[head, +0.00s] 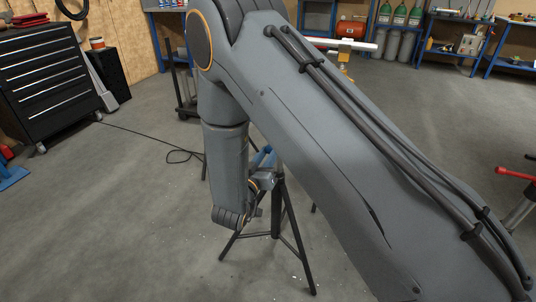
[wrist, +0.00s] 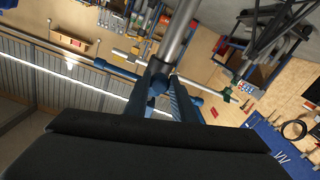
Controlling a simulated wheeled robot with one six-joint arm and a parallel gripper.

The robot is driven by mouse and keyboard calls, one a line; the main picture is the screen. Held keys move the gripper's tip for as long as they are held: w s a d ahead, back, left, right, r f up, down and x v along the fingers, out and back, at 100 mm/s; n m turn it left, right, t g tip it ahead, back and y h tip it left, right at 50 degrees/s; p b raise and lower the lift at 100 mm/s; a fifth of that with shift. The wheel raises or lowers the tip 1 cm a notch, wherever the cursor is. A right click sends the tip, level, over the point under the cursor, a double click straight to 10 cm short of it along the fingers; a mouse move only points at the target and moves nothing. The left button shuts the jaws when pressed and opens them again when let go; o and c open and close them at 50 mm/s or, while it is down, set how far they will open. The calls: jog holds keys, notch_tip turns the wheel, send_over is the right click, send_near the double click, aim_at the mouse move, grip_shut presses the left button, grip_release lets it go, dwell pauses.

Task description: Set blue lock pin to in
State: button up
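In the head view a dark tripod stand (head: 277,222) stands on the floor, partly behind my arm. Small blue parts (head: 265,155) show at its top, close to the end of my arm. In the wrist view blue parts (wrist: 180,102) sit close ahead, below a grey metal post (wrist: 180,35). A blue bar with a rounded end (wrist: 102,63) reaches out to the left. I cannot tell which blue part is the lock pin, nor its position. A dark wide block of my gripper end fills the bottom of the wrist view; its fingertips cannot be made out.
A black tool chest (head: 45,82) stands at the left. A thin cable (head: 140,133) lies on the floor. Blue workbenches (head: 460,52) line the back wall. A red-handled tool (head: 515,173) is at the right edge.

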aim_at(269, 152)
grip_shut()
jog(key=shift+x, duration=1.35)
jog(key=o, duration=0.7)
grip_release()
jog(key=shift+w+d, duration=0.1)
jog(key=shift+w, duration=0.05)
jog(key=shift+s+a, duration=0.25)
jog(key=shift+s, duration=0.05)
jog(key=v, duration=0.7)
jog(key=shift+s+d, duration=0.1)
jog(key=shift+s, duration=0.05)
